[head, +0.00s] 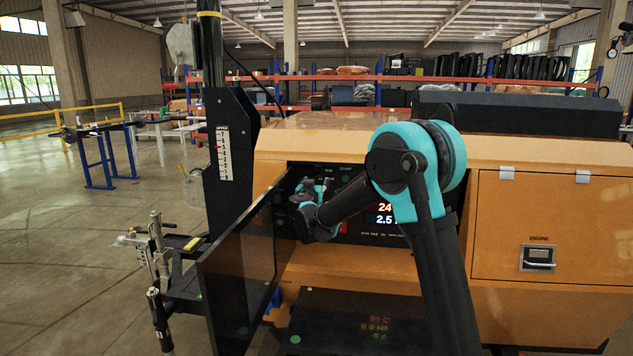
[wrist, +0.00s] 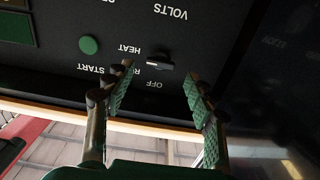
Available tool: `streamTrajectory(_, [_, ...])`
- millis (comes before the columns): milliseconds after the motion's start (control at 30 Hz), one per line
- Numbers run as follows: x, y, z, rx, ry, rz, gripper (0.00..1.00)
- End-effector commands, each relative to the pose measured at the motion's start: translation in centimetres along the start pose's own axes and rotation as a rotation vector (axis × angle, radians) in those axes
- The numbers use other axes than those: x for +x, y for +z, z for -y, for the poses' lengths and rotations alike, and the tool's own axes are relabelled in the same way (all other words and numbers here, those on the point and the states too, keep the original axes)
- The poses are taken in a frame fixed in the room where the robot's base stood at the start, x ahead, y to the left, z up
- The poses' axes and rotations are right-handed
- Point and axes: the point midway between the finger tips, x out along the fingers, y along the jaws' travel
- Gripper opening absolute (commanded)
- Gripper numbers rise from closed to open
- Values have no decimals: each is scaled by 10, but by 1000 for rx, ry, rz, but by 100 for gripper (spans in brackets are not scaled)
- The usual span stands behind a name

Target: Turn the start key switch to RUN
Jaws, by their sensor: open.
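The start key switch (wrist: 160,63) is a small dark grey knob on the black control panel (wrist: 215,22), shown upside down in the wrist view. The labels HEAT, START, OFF and a partly hidden one beginning with R stand around it. Its bar lies roughly level in the picture; I cannot tell for sure which label it points to. My gripper (wrist: 159,78) is open, with one green-padded finger on each side of the switch and gaps visible. In the head view my gripper (head: 312,190) is at the panel's left part and the switch is hidden.
A dark open panel door (head: 238,265) stands close at the left of my gripper. A green round button (wrist: 89,45) sits beside the switch. Lit red and white displays (head: 384,212) show behind my arm. The orange engine housing (head: 560,220) spreads to the right.

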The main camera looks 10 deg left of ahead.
Motion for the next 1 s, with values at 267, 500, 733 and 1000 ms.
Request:
streamTrajectory(267, [27, 0, 0, 0, 1, 0, 55])
streamTrajectory(500, [29, 0, 0, 0, 0, 0, 55])
streamTrajectory(733, [29, 0, 0, 0, 0, 0, 37])
streamTrajectory(1000, [29, 0, 0, 0, 0, 0, 5])
